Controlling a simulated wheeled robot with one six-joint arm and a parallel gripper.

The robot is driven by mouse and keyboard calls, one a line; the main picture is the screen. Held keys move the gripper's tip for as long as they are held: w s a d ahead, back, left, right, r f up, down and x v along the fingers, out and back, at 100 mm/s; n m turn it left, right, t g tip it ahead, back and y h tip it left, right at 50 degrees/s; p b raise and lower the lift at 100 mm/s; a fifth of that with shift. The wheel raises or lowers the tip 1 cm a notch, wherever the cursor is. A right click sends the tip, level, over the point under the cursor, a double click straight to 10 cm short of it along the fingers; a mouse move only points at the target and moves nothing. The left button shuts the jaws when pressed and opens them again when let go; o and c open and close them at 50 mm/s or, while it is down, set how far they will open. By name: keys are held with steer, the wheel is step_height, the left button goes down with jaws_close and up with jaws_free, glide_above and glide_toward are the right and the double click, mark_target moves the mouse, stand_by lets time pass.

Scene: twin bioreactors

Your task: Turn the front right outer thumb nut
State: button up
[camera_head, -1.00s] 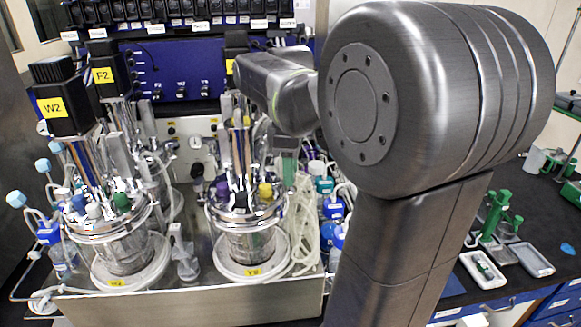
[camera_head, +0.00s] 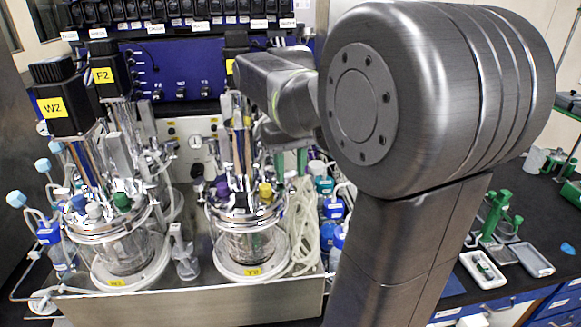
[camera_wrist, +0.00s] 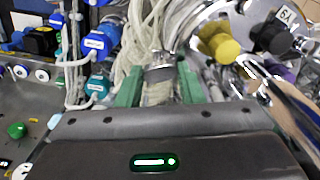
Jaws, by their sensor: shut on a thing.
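My gripper (camera_wrist: 161,72) reaches up the wrist view with two green fingers, shut on a small silvery cylindrical piece (camera_wrist: 160,74). That piece looks like a thumb nut, but its lower part is hidden. It sits beside the shiny metal lid (camera_wrist: 207,14) of a vessel, near a yellow cap (camera_wrist: 222,46). In the head view, the green fingers of my gripper (camera_head: 290,164) show just right of the right front vessel (camera_head: 250,240); the fingertips and the nut are too small or hidden to make out there.
Pale coiled tubing (camera_wrist: 140,30) hangs close to the fingers. Bottles with blue and teal caps (camera_wrist: 97,86) stand to the left in the wrist view. The left front vessel (camera_head: 122,250) shares the metal tray (camera_head: 190,306). Green racks (camera_head: 495,215) stand on the right bench.

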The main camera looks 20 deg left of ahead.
mark_target(290, 174)
steer(key=shift+m, duration=1.9)
steer(key=o, duration=1)
steer(key=shift+r, duration=0.1)
step_height(290, 174, up, 14)
steer(key=shift+b, duration=0.4)
steer(key=shift+f, duration=0.3)
step_height(290, 174, down, 14)
steer(key=shift+r+p, duration=0.2)
steer(key=shift+p, duration=0.2)
